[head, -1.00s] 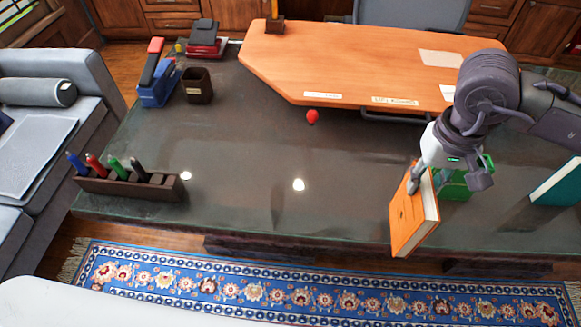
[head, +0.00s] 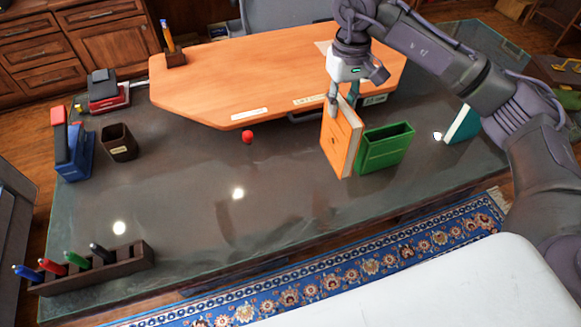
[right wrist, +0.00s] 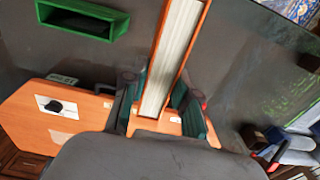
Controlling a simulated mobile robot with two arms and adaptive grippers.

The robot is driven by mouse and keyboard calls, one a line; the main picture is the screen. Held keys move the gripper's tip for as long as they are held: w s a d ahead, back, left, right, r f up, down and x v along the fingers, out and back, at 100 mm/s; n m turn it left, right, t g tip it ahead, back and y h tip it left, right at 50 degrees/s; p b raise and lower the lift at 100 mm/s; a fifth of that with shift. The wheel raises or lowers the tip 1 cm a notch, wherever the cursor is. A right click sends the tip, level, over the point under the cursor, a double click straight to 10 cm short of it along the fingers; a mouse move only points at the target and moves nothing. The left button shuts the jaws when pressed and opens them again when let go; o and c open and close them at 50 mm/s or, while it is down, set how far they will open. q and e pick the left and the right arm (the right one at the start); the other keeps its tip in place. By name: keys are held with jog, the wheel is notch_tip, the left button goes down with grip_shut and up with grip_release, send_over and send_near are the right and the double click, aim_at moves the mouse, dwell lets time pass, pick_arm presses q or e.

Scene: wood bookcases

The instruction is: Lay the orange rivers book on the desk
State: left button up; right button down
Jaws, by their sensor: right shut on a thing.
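The orange book (head: 341,140) is upright over the dark desk (head: 200,185), held by its top edge. Whether its lower edge touches the desk I cannot tell. My right gripper (head: 345,98) is shut on the book from above. In the right wrist view the book (right wrist: 178,50) stands between the two fingers (right wrist: 163,105), its pale page edges showing. My left gripper is not in view.
A green open box (head: 385,150) stands just right of the book. A teal book (head: 463,124) is farther right. An orange board (head: 250,80) lies at the back, with a red ball (head: 247,137) before it. A pen rack (head: 95,270) sits front left. The desk's middle is clear.

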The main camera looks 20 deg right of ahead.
jog(key=w+a+f+p, duration=0.1)
jog(key=a+f+p, duration=0.4)
jog(key=a+f, duration=0.5)
jog(key=shift+a+f, duration=0.25)
jog(key=shift+a, duration=0.35)
jog(key=shift+w, duration=0.1)
jog(key=shift+f, duration=0.15)
jog(key=c, duration=0.9)
grip_release()
